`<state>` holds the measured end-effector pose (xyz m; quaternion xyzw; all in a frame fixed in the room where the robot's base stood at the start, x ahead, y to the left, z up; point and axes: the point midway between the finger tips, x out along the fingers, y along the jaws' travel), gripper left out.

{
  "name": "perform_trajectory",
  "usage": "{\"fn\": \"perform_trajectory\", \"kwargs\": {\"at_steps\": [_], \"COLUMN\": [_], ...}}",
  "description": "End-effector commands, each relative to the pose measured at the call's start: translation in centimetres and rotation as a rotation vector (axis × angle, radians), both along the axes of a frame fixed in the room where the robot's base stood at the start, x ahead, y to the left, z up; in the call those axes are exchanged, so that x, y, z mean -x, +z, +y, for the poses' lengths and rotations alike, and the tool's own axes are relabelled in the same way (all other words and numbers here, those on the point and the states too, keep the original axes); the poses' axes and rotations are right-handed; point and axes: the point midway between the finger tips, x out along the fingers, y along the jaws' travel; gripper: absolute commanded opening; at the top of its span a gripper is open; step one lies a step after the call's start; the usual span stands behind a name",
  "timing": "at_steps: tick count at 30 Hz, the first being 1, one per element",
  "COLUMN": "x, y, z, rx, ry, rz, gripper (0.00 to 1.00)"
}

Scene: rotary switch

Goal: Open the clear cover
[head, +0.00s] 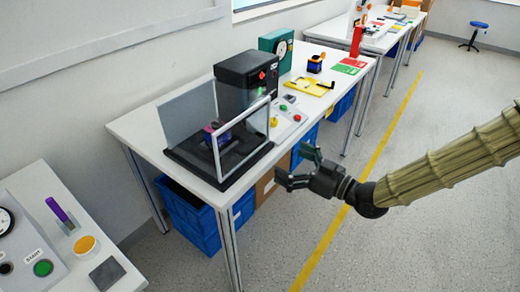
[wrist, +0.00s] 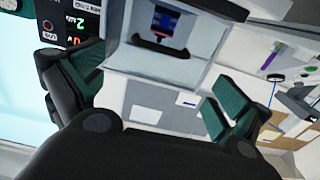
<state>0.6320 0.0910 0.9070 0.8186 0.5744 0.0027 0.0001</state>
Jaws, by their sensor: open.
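The clear cover (head: 187,122) stands on a black base (head: 205,172) in front of a tall black machine (head: 235,72) on the white table. It has see-through panels, and a pale frame (head: 257,108) edges its right side. A dark purple and blue item (head: 217,133) shows inside. My gripper (head: 297,167) is open and empty, to the right of the cover and apart from it, in front of the table's edge. Its two fingers also show spread in the wrist view (wrist: 155,82), with nothing between them.
A panel with red and green buttons (head: 290,116) lies right of the cover. A yellow tray (head: 306,86) and a teal gauge box (head: 276,45) stand further back. Blue bins (head: 192,222) sit under the table. The floor (head: 370,245) near my gripper is clear.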

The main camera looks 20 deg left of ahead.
Motion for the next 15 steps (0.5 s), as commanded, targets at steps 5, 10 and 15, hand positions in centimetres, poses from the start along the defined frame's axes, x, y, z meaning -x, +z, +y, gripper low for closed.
{"fn": "perform_trajectory", "kwargs": {"at_steps": [5,10,15], "x": [-0.7,-1.6,-2.5], "y": [0.0,0.0,0.0], "z": [2.1,4.8,7.2], "rx": [0.002,0.002,0.002], "ry": [0.002,0.001,0.001], "rz": [0.002,0.003,0.004], "gripper": [1.0,1.0,1.0]}}
